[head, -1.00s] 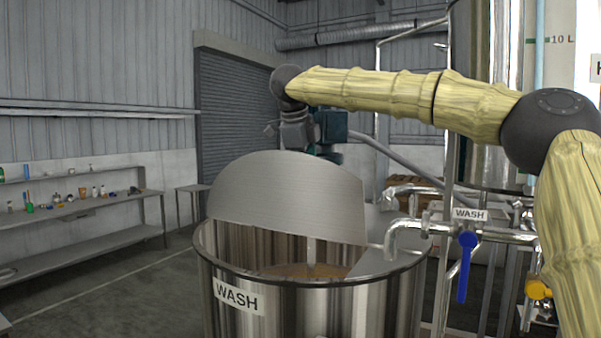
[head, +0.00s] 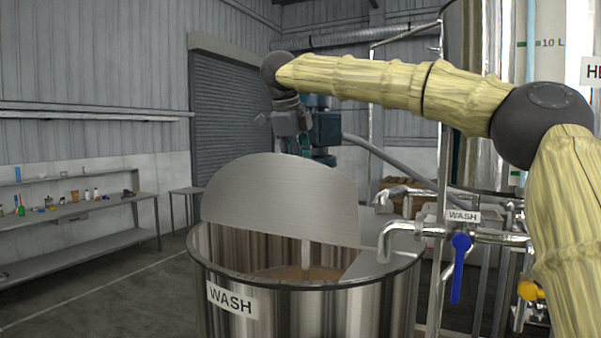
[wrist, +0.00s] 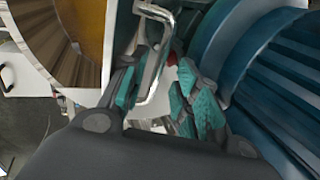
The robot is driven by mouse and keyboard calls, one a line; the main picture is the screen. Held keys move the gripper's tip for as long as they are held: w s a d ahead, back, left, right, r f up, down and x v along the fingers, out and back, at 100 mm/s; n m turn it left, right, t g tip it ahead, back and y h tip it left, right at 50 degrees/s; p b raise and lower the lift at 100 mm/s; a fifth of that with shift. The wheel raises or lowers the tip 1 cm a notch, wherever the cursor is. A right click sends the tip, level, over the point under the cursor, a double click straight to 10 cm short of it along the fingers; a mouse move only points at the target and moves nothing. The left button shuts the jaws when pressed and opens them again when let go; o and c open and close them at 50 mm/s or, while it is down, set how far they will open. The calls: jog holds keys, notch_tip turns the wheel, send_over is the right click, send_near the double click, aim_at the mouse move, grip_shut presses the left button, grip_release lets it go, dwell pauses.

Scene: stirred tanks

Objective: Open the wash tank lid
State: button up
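The wash tank (head: 310,312) stands in front of me in the head view, with brownish liquid inside. Its brushed-metal lid (head: 280,200) is tilted up to a steep angle, leaving the tank mouth open toward me. My gripper is hidden behind the lid in the head view. In the wrist view, my gripper (wrist: 165,85) has its teal-padded fingers apart. A bent metal handle (wrist: 155,60) lies between them, close to the left finger; I see no firm grip on it. The tank's inside (wrist: 70,35) shows at the upper left.
A blue ribbed housing (wrist: 260,70) is close to the right of my fingers. A pipe with a blue-handled WASH valve (head: 461,255) runs at the tank's right. A shelf with small items (head: 80,210) stands at the far left. The floor at left is clear.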

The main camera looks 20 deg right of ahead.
jog(key=v, duration=0.8)
jog(key=shift+r, duration=0.35)
jog(key=shift+a, duration=0.1)
jog(key=shift+c, duration=0.3)
